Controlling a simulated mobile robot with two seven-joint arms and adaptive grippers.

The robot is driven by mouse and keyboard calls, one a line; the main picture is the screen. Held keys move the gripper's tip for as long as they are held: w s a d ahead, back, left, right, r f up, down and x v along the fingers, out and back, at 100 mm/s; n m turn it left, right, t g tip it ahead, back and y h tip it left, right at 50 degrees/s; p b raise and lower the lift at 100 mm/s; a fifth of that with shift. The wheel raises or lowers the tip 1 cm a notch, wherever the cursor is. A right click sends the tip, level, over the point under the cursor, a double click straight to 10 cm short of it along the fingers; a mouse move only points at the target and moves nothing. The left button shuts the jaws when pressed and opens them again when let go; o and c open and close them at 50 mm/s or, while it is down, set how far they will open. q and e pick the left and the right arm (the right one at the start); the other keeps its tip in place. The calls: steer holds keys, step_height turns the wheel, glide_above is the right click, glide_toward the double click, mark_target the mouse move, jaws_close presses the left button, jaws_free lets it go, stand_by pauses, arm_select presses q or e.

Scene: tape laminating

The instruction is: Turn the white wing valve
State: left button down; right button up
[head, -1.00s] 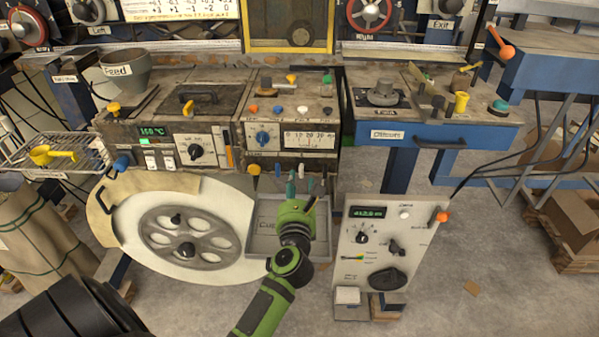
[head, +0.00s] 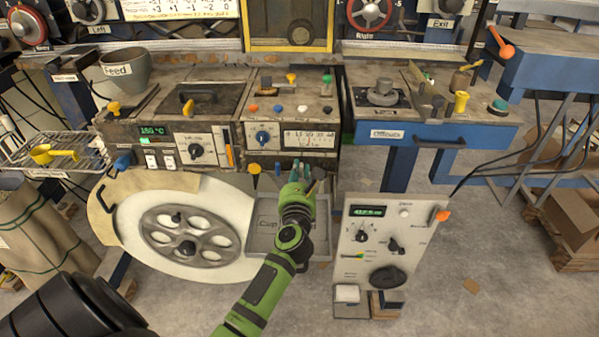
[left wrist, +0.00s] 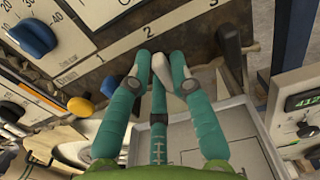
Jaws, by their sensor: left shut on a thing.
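The white wing valve (left wrist: 162,70) sits below the numeral 2 on the drain strip, seen in the left wrist view. My left gripper (left wrist: 160,57) has teal fingers, shut on the valve from both sides, so only part of the valve shows. In the head view, my left gripper (head: 301,170) is at the lower front of the middle console, and it hides the valve there. The valve's turn angle is hard to judge. My right gripper is in neither view.
A dark valve (left wrist: 230,55) stands close right of my fingers. A yellow knob (left wrist: 80,106) is to their left. A grey tray (head: 262,240) lies below the arm. A white control box (head: 378,222) stands to the right, and a large reel (head: 215,250) to the left.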

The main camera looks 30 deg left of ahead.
arm_select(q)
steer(key=m+p, duration=0.3)
steer(key=shift+r, duration=0.2)
steer(key=m+p, duration=0.3)
steer(key=m, duration=0.1)
steer(key=shift+w+d+m, duration=0.1)
steer(key=shift+m, duration=0.3)
steer(key=m+p, duration=0.3)
steer(key=m, duration=0.2)
steer(key=shift+d, duration=0.1)
steer(key=shift+w+d+f+m+p, duration=0.1)
steer(key=shift+m+p, duration=0.35)
steer(key=shift+m, duration=0.8)
steer(key=shift+f+m+p, duration=0.1)
steer(key=shift+m+p, duration=0.3)
steer(key=shift+m, duration=0.85)
steer(key=c, duration=1.1)
jaws_free()
steer(key=shift+c, duration=0.2)
